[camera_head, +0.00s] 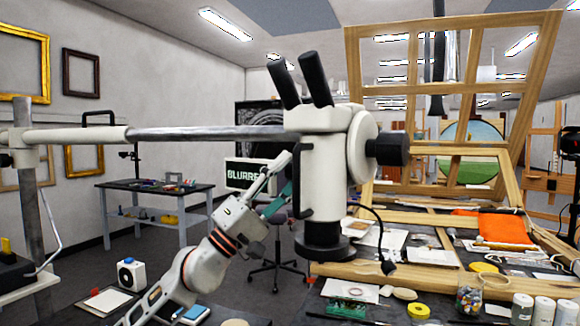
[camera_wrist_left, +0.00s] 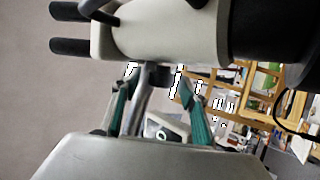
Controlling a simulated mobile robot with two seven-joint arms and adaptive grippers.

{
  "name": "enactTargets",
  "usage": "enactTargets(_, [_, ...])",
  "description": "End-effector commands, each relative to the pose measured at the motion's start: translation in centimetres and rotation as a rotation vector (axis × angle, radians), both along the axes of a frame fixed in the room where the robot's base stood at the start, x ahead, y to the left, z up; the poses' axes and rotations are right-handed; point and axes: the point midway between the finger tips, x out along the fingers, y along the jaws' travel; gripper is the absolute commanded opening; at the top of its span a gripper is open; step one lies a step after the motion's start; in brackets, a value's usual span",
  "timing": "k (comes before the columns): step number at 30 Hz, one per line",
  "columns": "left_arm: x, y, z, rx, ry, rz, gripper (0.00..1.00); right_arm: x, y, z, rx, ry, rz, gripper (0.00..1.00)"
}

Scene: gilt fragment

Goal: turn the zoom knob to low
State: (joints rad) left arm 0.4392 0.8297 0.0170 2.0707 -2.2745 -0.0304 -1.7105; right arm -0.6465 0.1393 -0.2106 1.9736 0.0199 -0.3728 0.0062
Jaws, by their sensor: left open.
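A white stereo microscope head (camera_head: 322,160) with black eyepieces hangs from a horizontal boom in the middle of the head view. A large black knob (camera_head: 388,149) sticks out on its right side; no marking is readable. My left gripper (camera_head: 286,178) is open beside the left side of the microscope body. In the left wrist view the microscope body (camera_wrist_left: 165,30) lies across the top, and my teal fingers (camera_wrist_left: 157,78) point at it. A small dark knob-like part (camera_wrist_left: 157,73) shows between the fingertips; I cannot tell whether they touch it or whether it is the zoom knob.
A monitor (camera_head: 243,173) reading "BLURRE", partly hidden, stands behind my arm. The boom (camera_head: 205,134) runs left above my arm to a post. A workbench (camera_head: 390,273) with a circuit board, tape and jars lies below right. A wooden easel frame (camera_head: 500,180) stands behind.

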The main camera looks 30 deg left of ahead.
Motion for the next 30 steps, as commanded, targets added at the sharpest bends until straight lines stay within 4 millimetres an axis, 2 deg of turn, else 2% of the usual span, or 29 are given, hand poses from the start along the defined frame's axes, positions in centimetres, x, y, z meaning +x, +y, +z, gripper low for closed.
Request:
enactTargets(3, [0.5,-0.3,0.7,0.000,0.000,0.000,0.44,0.1,0.0,0.3,0.004,-0.003,-0.001,0.40])
enactTargets(13, [0.8,-0.5,0.7,0.001,0.002,0.000,0.44,0.1,0.0,0.4,0.004,-0.003,-0.002,0.40])
enactTargets(14, [0.8,-0.4,0.7,0.001,0.002,0.000,0.41,0.1,0.0,0.3,0.004,-0.002,-0.002,0.40])
enactTargets(18, [0.8,-0.4,0.7,0.001,0.002,0.000,0.05,0.1,0.0,0.3,0.003,-0.001,-0.002,0.40])
enactTargets(25, [0.8,-0.4,0.8,0.001,0.006,0.000,0.05,0.2,0.0,0.6,0.002,-0.004,-0.002,0.40])
enactTargets(30, [0.7,-0.5,1.1,0.002,0.039,-0.001,0.05,0.4,0.0,1.8,0.006,-0.010,-0.003,0.40])
